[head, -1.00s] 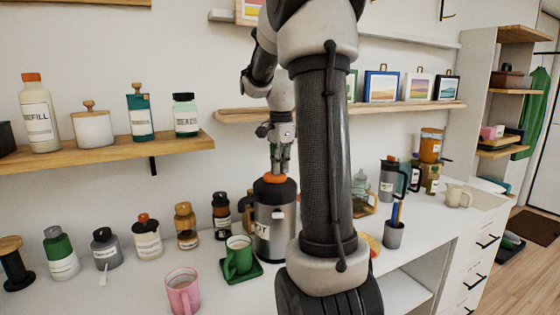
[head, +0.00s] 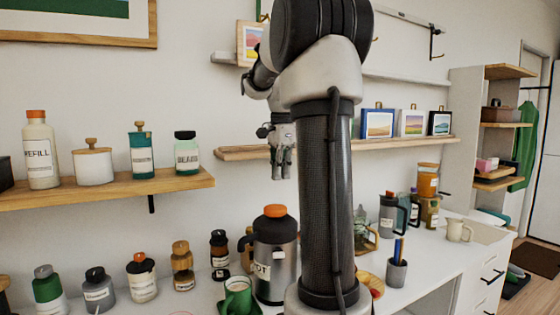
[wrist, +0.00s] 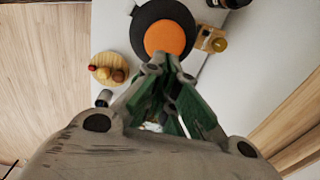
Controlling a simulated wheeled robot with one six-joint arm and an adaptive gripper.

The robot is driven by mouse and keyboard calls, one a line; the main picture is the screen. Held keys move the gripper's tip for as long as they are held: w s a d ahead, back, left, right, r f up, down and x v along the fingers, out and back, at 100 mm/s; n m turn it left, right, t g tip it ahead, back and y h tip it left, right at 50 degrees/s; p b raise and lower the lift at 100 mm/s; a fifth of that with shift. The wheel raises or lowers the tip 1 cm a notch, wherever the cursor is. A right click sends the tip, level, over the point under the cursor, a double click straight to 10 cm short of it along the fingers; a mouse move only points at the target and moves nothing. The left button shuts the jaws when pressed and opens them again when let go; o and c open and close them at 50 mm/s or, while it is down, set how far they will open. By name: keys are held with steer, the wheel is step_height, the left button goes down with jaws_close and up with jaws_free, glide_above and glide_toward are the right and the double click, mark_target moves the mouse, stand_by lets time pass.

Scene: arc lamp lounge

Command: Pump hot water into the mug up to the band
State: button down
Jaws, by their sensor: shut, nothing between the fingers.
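The pump pot (head: 272,262) is a steel and black flask with an orange button (head: 274,211) on top. It stands upright on the counter, partly hidden by my arm. The orange button also shows from above in the wrist view (wrist: 168,38). A green mug (head: 238,294) stands just left of the pot, cut by the bottom edge; its band and water level cannot be seen. My gripper (head: 281,178) is shut and empty, pointing down above the button with a clear gap. Its fingertips show in the wrist view (wrist: 158,64).
Several labelled bottles (head: 142,280) line the counter left of the pot. A shelf (head: 110,192) with jars is at the left, and a ledge (head: 400,146) with small pictures is behind my arm. A pen cup (head: 397,272) and grey jug (head: 389,215) stand to the right.

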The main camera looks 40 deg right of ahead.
step_height(320, 180, up, 4)
steer(key=shift+s+f, duration=0.1)
stand_by(0.6)
